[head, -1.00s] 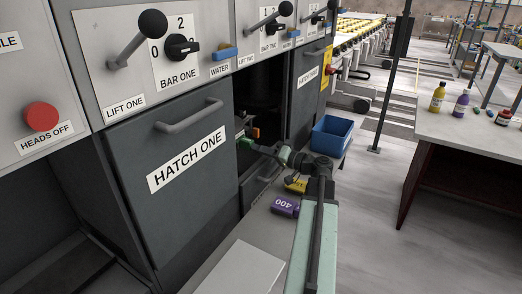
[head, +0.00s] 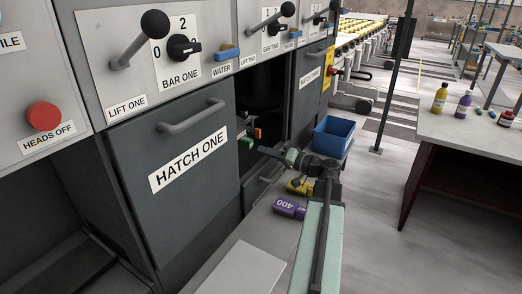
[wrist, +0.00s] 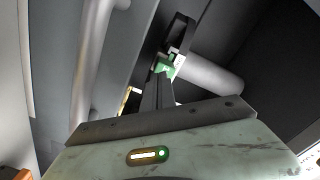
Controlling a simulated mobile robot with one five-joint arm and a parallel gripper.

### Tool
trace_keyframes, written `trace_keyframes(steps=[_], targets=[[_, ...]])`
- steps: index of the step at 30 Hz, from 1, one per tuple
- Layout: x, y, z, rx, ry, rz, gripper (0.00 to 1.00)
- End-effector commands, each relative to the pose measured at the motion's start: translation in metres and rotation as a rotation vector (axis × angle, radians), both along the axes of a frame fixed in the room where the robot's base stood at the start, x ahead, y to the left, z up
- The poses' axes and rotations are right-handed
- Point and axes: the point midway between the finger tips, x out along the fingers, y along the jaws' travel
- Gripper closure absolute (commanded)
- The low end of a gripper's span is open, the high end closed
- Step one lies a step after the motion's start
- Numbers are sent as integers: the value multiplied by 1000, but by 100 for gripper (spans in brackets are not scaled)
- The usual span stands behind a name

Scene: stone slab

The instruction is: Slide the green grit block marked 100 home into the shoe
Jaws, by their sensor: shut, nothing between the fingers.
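The green block (head: 246,142) sits inside the dark opening beside the hatch marked HATCH ONE. In the wrist view the green block (wrist: 167,67) is just beyond my fingertips, against a dark bracket (wrist: 181,30) that looks like the shoe. Its number is not readable, and I cannot tell how deep it sits. My gripper (wrist: 158,84) is shut and empty, with its tips close to the block; contact is unclear. In the head view my gripper (head: 264,151) reaches left into the opening.
An orange piece (head: 257,133) is right of the green block. A grey cylinder (wrist: 210,76) lies close to the right of my fingers. A purple block marked 400 (head: 288,208) and a yellow block (head: 300,187) lie on the ledge, near a blue bin (head: 333,137).

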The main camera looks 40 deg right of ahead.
Motion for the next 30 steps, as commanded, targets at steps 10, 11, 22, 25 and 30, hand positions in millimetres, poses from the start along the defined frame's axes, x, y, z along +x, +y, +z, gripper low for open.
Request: trace_keyframes(steps=[10, 11, 22, 25, 30], targets=[[-36, -10, 0, 0, 1, -4, 100], [-42, -11, 0, 0, 0, -3, 100], [-76, -19, 0, 0, 0, 0, 100], [-76, -19, 0, 0, 0, 0, 100], [-76, -19, 0, 0, 0, 0, 100]])
